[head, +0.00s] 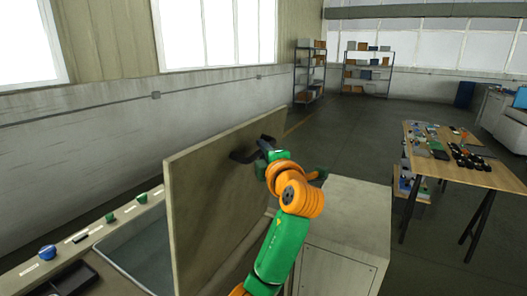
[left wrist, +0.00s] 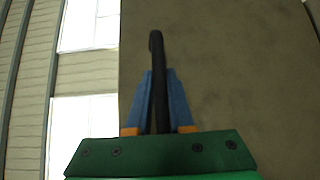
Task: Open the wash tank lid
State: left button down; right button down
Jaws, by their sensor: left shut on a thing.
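The wash tank lid (head: 212,205) is a flat grey-beige panel. It stands raised and close to upright in the head view, and the open wash tank (head: 140,258) shows below and left of it. A black bar handle (head: 242,157) is on the lid's face near its upper right edge. My left gripper (head: 263,148) is shut on this handle. In the left wrist view, its blue fingers (left wrist: 158,78) lie on both sides of the dark handle (left wrist: 156,46), with the lid face (left wrist: 240,70) behind. My arm hides part of the lid's lower right. My right gripper is not in view.
A blue knob (head: 47,252) and green knobs (head: 141,197) sit along the tank's rear ledge. A pale cabinet (head: 345,225) stands right of the lid. A wooden table (head: 478,176) with small parts is farther right. Open floor lies between them.

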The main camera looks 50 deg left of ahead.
pick_arm(q)
jog(key=a, duration=0.2)
jog(key=s+a+r+b, duration=0.1)
jog(key=a, duration=0.1)
jog(key=s+a, duration=0.1)
jog(key=a, duration=0.2)
jog(key=shift+s+r, duration=0.1)
jog(key=shift+r, duration=0.15)
jog(key=c, duration=0.8)
grip_release()
jog(key=shift+d, duration=0.1)
jog(key=shift+d+b, duration=0.1)
jog(key=shift+b, duration=0.25)
